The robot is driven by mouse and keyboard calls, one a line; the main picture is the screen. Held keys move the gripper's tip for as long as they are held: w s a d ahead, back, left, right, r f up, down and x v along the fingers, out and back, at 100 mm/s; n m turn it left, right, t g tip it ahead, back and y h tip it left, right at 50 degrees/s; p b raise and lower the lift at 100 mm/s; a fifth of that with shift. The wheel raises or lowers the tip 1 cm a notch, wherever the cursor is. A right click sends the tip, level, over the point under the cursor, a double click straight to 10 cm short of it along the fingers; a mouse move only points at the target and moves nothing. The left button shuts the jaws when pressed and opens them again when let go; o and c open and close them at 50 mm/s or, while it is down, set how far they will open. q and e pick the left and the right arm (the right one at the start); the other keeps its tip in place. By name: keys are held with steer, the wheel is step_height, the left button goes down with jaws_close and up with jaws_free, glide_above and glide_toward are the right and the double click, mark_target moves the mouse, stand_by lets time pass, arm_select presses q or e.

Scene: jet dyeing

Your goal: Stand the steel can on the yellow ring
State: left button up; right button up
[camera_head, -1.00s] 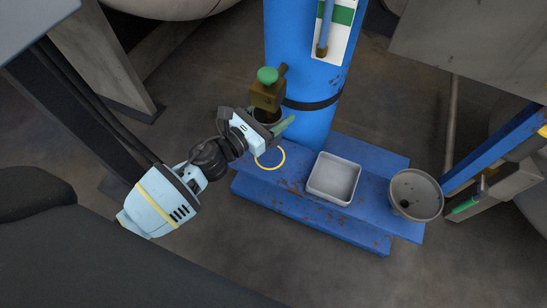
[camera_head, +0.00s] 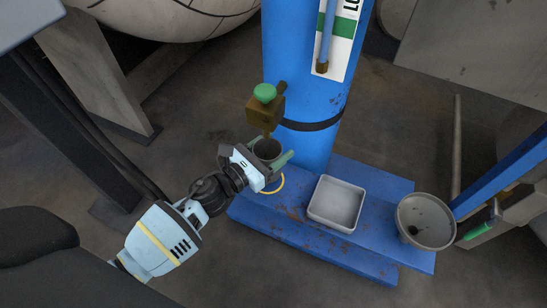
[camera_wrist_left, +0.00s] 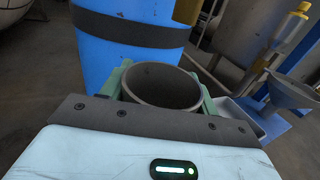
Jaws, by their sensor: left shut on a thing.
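The steel can (camera_head: 267,150) is a dark grey, open-topped can. My left gripper (camera_head: 276,160) is shut on it, with one green finger on each side. In the left wrist view the can (camera_wrist_left: 162,85) stands between the green fingers, its open top facing up. The yellow ring (camera_head: 281,187) lies on the blue platform, just below the can in the head view and partly hidden by the gripper. The can looks above the platform; its bottom is hidden. My right gripper is not in view.
A brass valve with a green knob (camera_head: 264,93) sticks out from the blue column (camera_head: 310,80) just above the can. A white tray (camera_head: 336,203) and a grey funnel (camera_head: 425,221) are to the right. The blue platform (camera_head: 310,232) has free room in front.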

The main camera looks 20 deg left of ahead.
mark_target(277, 154)
arm_select(q)
steer(key=shift+f+b, duration=1.15)
steer(key=shift+f, duration=0.65)
steer(key=shift+f+b, duration=0.25)
steer(key=shift+b, duration=0.05)
steer(key=o, duration=1.1)
steer(key=shift+r, duration=0.1)
steer(key=shift+r+p, duration=0.15)
steer(key=shift+p, duration=0.2)
steer(key=p+v, duration=0.2)
steer(key=v, duration=1)
